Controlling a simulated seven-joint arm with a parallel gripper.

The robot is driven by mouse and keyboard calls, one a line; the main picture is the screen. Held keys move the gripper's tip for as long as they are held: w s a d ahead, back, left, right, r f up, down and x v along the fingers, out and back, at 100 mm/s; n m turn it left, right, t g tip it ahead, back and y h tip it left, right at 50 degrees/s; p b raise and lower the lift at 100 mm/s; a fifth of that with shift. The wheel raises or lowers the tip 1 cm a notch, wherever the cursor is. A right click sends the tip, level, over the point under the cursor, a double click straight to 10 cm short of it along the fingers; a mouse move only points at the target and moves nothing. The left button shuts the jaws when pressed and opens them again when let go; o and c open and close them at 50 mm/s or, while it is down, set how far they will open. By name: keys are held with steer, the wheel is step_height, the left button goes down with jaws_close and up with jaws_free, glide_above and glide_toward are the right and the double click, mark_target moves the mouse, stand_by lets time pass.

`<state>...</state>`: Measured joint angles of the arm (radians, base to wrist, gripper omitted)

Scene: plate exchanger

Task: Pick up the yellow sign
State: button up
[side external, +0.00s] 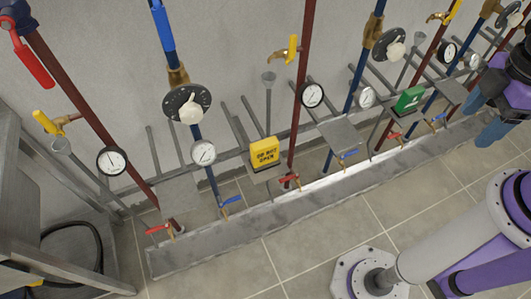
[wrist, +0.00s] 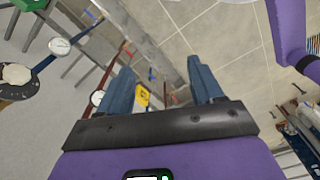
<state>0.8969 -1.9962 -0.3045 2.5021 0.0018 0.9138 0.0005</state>
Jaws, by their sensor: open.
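The yellow sign (side external: 264,153), a small block with dark lettering that reads "DO NOT OPEN", sits on a grey bracket among the pipes in the side view. In the wrist view the yellow sign (wrist: 143,97) is small and shows between my fingers, nearer the left one, which covers part of it. My gripper (wrist: 160,67) is open with nothing between its blue fingers. In the side view my gripper (side external: 485,125) is at the right edge, well apart from the yellow sign.
A green sign (side external: 409,99) stands on a bracket to the right of the yellow one. Red and blue pipes with gauges (side external: 203,153), valves and grey rods line the wall. A metal trough (side external: 220,245) runs along the floor. A metal frame (side external: 30,200) stands at the left.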

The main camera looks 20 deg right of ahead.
steer(key=w+a+f+m+y, duration=0.1)
steer(key=w+a+f+m, duration=0.4)
steer(key=w+a+m, duration=0.25)
steer(key=w+a+f+m+g+y, duration=0.1)
steer(key=w+a+f+m, duration=0.3)
steer(key=w+a+m, duration=0.4)
steer(key=w+a+f+m+y, duration=0.2)
steer(key=w+a+f+m, duration=0.35)
steer(key=w, duration=0.45)
steer(key=m, duration=1)
glide_toward(262, 149)
steer(key=shift+t, duration=0.4)
steer(key=f, duration=0.6)
steer(key=shift+w+a+f, duration=0.2)
steer(key=shift+w, duration=0.1)
steer(key=shift+w+x, duration=0.2)
steer(key=shift+x, duration=3)
steer(key=c, duration=1.1)
